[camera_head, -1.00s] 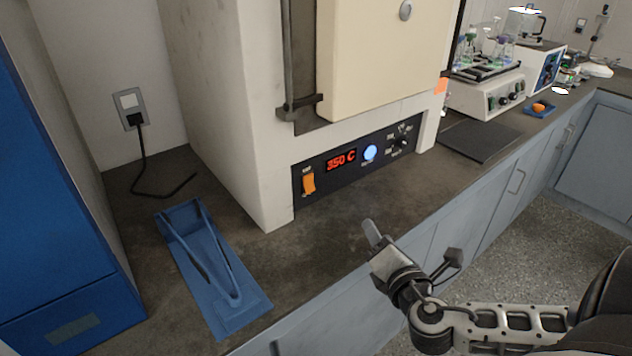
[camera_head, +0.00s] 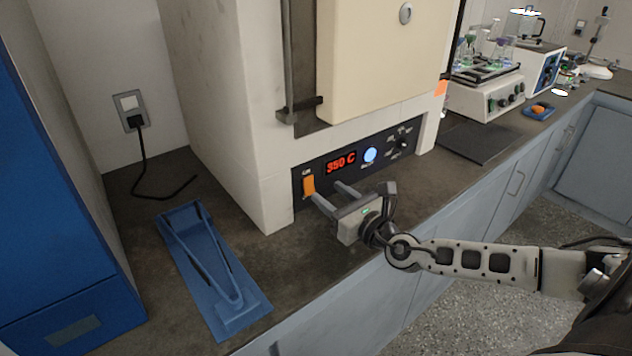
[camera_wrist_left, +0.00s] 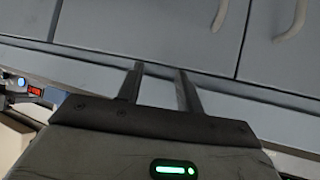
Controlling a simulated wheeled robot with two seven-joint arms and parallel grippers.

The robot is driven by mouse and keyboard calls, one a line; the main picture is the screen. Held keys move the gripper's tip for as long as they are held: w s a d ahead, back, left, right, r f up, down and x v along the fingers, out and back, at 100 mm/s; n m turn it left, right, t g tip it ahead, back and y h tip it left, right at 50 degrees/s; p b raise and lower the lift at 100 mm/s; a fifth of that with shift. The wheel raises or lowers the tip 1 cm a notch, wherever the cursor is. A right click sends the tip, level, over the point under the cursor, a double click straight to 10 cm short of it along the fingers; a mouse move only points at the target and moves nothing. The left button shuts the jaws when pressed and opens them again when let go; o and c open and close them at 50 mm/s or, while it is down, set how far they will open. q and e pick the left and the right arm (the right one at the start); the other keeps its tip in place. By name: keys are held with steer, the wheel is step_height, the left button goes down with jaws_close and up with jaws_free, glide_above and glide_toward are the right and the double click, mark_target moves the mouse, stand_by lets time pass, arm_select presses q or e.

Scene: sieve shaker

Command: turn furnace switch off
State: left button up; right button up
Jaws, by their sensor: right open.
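The furnace (camera_head: 235,110) stands on the dark counter, its door upright above a black control panel. The orange furnace switch (camera_head: 308,185) is at the panel's left end, beside a red display (camera_head: 341,162) reading 350 C and a lit blue button (camera_head: 370,155). My right gripper (camera_head: 328,191) is open and empty in front of the panel. Its fingers point at the panel, the left fingertip just below and right of the switch; I cannot tell whether it touches. My left gripper (camera_wrist_left: 158,75) shows only in the left wrist view, its fingers apart with nothing between them.
Blue tongs on a blue tray (camera_head: 243,322) lie at the front left. A blue cabinet (camera_head: 50,220) stands at far left. A dark mat (camera_head: 480,140) and a flask shaker (camera_head: 490,97) are to the right. Grey cabinet doors line the counter front.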

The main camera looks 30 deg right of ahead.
mark_target(309, 178)
arm_select(q)
steer(key=shift+a+f, duration=0.1)
arm_select(e)
steer(key=w, duration=0.5)
steer(key=shift+w+a, duration=0.3)
steer(key=shift+w, duration=0.1)
